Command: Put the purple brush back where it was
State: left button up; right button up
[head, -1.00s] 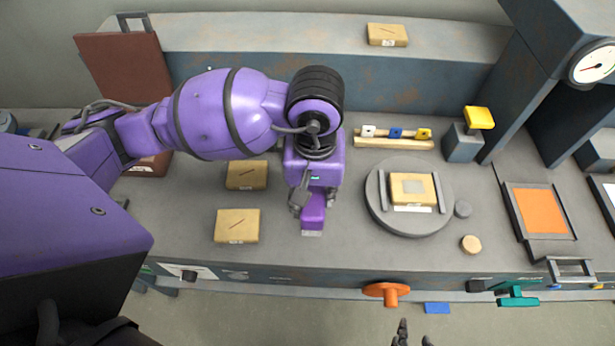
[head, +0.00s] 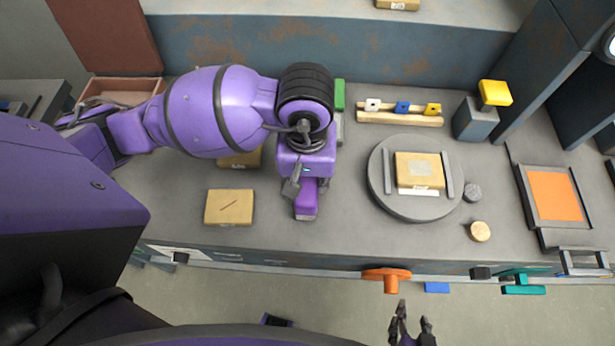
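I cannot tell whether the brush tip touches the grey bench top. My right gripper (head: 411,326) is low in the view, in front of the bench, with its dark fingers apart and empty. A green block (head: 339,94) above a pale grey piece shows just behind the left gripper, partly hidden by it.
A tan box (head: 229,207) lies left of the brush; another (head: 240,160) is partly under my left arm. A round turntable (head: 384,205) bearing a box stands right. Behind it is a wooden rack (head: 400,119) with coloured pieces. An orange handwheel (head: 386,276) sticks out in front.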

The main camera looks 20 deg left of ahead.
pick_arm(q)
jog(key=o, duration=0.4)
jog(key=shift+r, duration=0.3)
jog(key=shift+r+p, duration=0.4)
jog(key=shift+r, duration=5.55)
jog(key=shift+d+f, duration=0.1)
